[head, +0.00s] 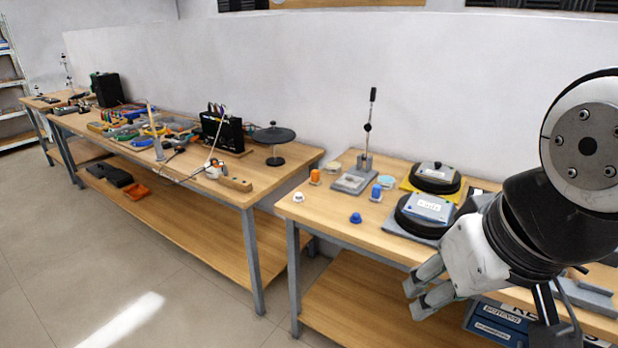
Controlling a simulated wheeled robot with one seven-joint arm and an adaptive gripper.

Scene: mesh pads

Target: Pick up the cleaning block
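I cannot tell for sure which thing is the cleaning block. A grey block-like piece (594,299) lies on the near right of the workbench, partly behind my arm. A white and light-blue labelled piece (432,207) sits on a round black disc on the right bench. My gripper (413,298) hangs at the bench's front edge, in front of the discs. Its two fingers are apart with a gap between them, and nothing shows in it.
Blue boxes (495,322) sit below. The left bench (190,187) is cluttered with tools. A floor gap separates the benches.

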